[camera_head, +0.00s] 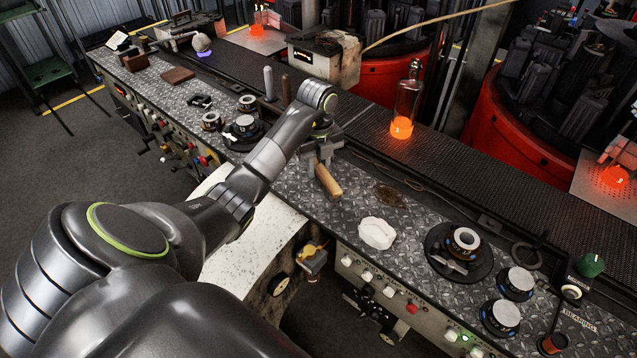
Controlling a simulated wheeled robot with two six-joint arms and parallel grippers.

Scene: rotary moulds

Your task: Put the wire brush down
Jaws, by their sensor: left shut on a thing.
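My left arm reaches from the lower left over the metal bench (352,222). My left gripper (322,153) points down at the bench's middle and is shut on the wire brush (328,182). The brush's light wooden handle sticks out below the fingers, slanting toward the lower right. The brush's other end is hidden by the gripper. I cannot tell whether the brush touches the bench top. My right gripper is not in view.
A white cloth or block (377,233) and a dark round patch (392,196) lie right of the brush. A glowing-bottomed bottle (406,100) stands on the conveyor (470,165) behind. Round dial-like parts (462,243) sit at the bench's right. Bare plate lies around the handle.

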